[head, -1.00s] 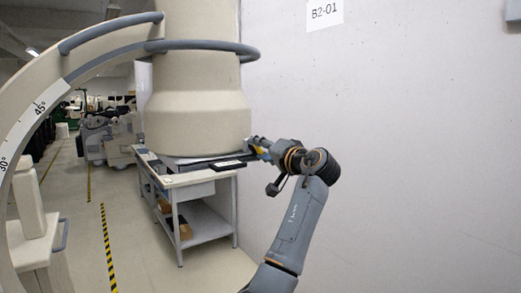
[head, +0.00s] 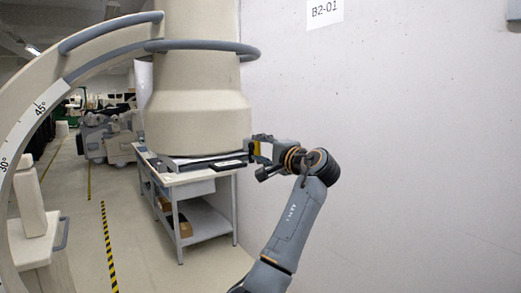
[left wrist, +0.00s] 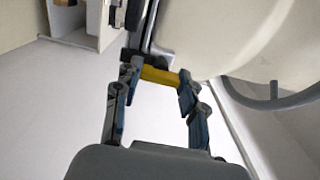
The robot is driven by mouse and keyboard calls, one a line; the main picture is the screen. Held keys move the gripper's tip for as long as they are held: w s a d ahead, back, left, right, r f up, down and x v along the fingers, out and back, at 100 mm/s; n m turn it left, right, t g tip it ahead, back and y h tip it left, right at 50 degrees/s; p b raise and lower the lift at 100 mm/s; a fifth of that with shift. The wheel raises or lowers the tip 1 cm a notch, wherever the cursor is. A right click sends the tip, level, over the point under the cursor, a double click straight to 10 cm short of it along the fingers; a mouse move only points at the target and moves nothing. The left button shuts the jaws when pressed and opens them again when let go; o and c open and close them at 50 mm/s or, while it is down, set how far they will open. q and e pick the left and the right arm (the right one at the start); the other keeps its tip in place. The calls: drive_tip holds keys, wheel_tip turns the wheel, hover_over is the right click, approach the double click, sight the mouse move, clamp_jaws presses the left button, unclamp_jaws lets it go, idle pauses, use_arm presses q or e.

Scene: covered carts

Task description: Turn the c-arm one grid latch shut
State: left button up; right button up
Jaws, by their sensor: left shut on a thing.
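The c-arm's pale curved arc (head: 20,122) with angle marks stands at the left. Its large cream housing (head: 197,105) hangs in the middle, with a dark flat grid holder (head: 205,162) under it. The yellow latch (head: 256,147) is at the right end of that holder, under the housing's edge. My left gripper (head: 257,148) reaches it from the right. In the left wrist view the gripper (left wrist: 157,80) is shut on the yellow latch (left wrist: 156,74), one finger at each end of it. My right gripper is not in view.
A grey-white table (head: 195,178) with a lower shelf stands below the housing. A plain wall (head: 400,150) rises close on the right of my arm. A grey handle ring (head: 215,46) circles the housing. Striped floor tape (head: 107,245) runs along the aisle.

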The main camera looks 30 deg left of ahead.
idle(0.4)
use_arm(q)
drive_tip(key=o, duration=1.1)
drive_tip(key=shift+o, duration=0.2)
drive_tip(key=shift+d, duration=0.15)
drive_tip(key=v, duration=1.1)
drive_tip(key=shift+s+d, duration=0.15)
drive_tip(key=shift+d, duration=0.2)
drive_tip(key=shift+f, duration=0.1)
